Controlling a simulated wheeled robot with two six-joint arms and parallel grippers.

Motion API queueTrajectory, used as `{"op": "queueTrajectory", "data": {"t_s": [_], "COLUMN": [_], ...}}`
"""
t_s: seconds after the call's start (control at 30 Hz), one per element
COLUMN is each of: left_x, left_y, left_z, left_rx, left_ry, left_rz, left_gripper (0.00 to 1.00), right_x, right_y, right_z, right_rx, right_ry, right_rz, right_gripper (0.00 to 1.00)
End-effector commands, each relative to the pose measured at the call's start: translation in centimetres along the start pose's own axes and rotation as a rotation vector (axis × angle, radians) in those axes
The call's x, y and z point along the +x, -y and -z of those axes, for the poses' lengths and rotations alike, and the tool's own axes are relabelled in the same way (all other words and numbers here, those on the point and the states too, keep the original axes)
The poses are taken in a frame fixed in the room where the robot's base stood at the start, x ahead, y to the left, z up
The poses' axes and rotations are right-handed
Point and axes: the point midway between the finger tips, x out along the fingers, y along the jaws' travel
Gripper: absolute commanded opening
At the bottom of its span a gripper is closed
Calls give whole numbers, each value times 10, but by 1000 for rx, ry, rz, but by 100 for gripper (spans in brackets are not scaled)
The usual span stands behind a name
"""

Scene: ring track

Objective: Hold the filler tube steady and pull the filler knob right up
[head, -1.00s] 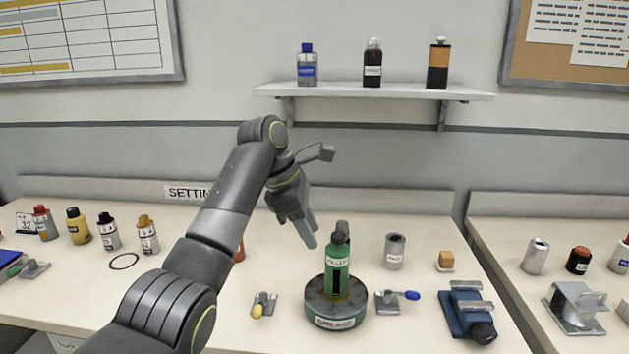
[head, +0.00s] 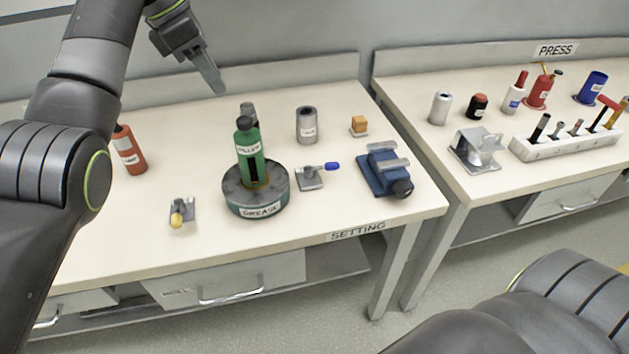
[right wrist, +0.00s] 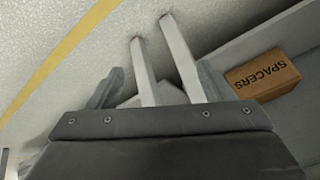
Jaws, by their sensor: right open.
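The green filler tube (head: 249,155), labelled FILLER, stands upright on a round grey-green base (head: 256,200) labelled GREASE. Its dark filler knob (head: 244,123) sits low on top of the tube. A grey upright part shows just behind the knob. My left gripper (head: 215,84) hangs above and behind the tube, apart from it, with fingers pointing down; its finger gap cannot be made out. My right gripper (right wrist: 160,84) is open and empty in the right wrist view, low by the floor and pale table legs. It is out of the head view.
A lever clamp with blue handle (head: 312,177), a grey can (head: 306,125) and a blue vise (head: 385,172) stand right of the base. A yellow-tipped clamp (head: 181,214) and red bottle (head: 129,150) are left. A SPACERS box (right wrist: 263,75) lies on a shelf.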

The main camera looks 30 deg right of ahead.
Motion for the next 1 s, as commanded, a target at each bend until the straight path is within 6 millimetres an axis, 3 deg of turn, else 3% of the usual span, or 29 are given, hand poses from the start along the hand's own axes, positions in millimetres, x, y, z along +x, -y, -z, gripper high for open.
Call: {"op": "queueTrajectory", "data": {"t_s": [0.03,0.1,0.4,0.6,0.8,0.9,1.0], "left_x": [0,0,0,0,0,0,0], "left_y": [0,0,0,0,0,0,0], "left_z": [0,0,0,0,0,0,0], "left_rx": [0,1,1,1,1,1,1], "left_ry": [0,0,0,0,0,0,0], "left_rz": [0,0,0,0,0,0,0], "left_gripper": [36,36,36,36,36,36,36], "right_x": [-9,-22,-94,-156,-226,-264,-295], "right_y": [3,12,68,120,179,221,263], "right_z": [24,51,142,175,188,195,204], "right_rx": [80,205,700,1004,1245,1196,978], "right_ry": [-35,-68,-76,64,301,391,375], "right_rz": [35,90,381,573,719,808,920], "right_gripper": [74,74,74,74,74,74,74]}}
